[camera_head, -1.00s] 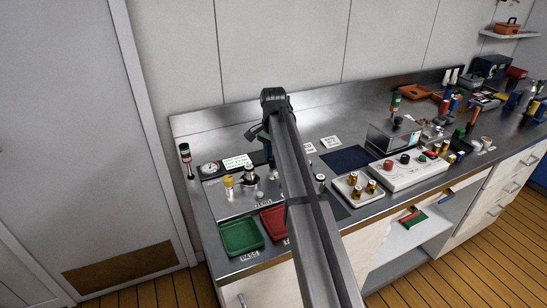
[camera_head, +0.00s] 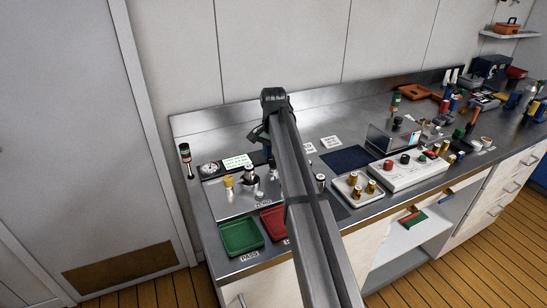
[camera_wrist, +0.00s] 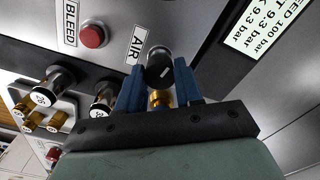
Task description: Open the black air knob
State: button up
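The black air knob (camera_wrist: 159,62) is in the upper middle of the wrist view, beside the white AIR label (camera_wrist: 137,44). Its near face has a short white line. My gripper (camera_wrist: 160,68) has its two blue fingers on either side of the knob, with their tips level with it. The fingers are apart by about the knob's width; I cannot tell whether they press on it. A brass part (camera_wrist: 160,98) shows between the fingers. In the head view my arm covers the knob, and my gripper (camera_head: 262,140) is partly hidden.
In the head view a green tray (camera_head: 240,236) and a red tray (camera_head: 273,221) are at the bench front. A signal lamp (camera_head: 186,155) stands at left.

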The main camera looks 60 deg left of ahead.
aim_at(273, 159)
jog(key=o, duration=0.4)
jog(key=shift+r, duration=0.1)
notch_tip(273, 159, up, 14)
dwell(0.6)
jog(key=shift+f, duration=0.2)
